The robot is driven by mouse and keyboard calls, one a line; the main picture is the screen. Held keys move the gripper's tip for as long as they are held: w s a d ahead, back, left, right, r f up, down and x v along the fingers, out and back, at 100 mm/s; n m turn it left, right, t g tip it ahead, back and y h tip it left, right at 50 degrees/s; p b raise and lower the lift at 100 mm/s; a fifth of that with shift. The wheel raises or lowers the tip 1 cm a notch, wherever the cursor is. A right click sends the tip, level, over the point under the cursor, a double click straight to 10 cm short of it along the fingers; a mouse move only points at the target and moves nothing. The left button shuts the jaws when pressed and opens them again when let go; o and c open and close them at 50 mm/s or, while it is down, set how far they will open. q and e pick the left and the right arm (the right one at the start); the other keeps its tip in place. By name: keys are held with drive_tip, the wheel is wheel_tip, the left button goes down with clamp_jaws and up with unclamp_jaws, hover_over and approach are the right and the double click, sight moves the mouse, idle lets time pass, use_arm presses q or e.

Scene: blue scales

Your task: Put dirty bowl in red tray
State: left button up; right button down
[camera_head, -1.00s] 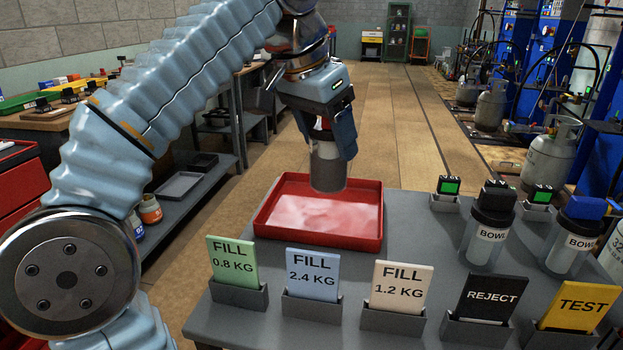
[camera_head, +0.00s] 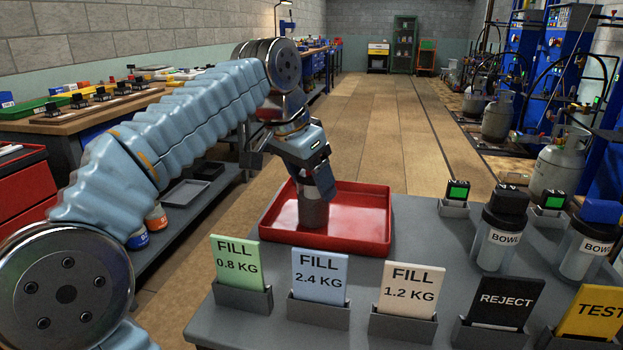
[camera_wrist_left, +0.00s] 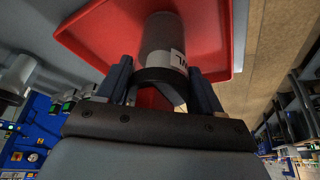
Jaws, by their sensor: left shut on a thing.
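A grey cylindrical bowl (camera_head: 313,211) with a white label is in my left gripper (camera_head: 312,182). The bowl is upright or nearly so, low over the left part of the red tray (camera_head: 370,234) or standing on its floor; I cannot tell which. In the left wrist view, the bowl (camera_wrist_left: 160,38) sits between the two fingers of my left gripper (camera_wrist_left: 163,82), with the red tray (camera_wrist_left: 90,32) around it. The gripper is shut on the bowl. My right gripper is not in view.
Two clear bowls marked BOWL, one dark-capped (camera_head: 498,232) and one blue-capped (camera_head: 590,240), stand at the right of the grey table (camera_head: 420,255). A row of cards in holders, including FILL 2.4 KG (camera_head: 319,277) and REJECT (camera_head: 505,300), lines the front edge.

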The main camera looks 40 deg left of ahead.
use_arm(q)
drive_tip(key=shift+f, duration=0.2)
drive_tip(key=o, duration=1.2)
drive_tip(key=shift+r, duration=0.1)
drive_tip(key=shift+o, duration=0.2)
drive_tip(key=shift+r, duration=0.25)
drive_tip(key=p+v, duration=0.2)
drive_tip(key=v, duration=0.9)
drive_tip(key=shift+s+r, duration=0.15)
drive_tip(key=shift+r, duration=0.2)
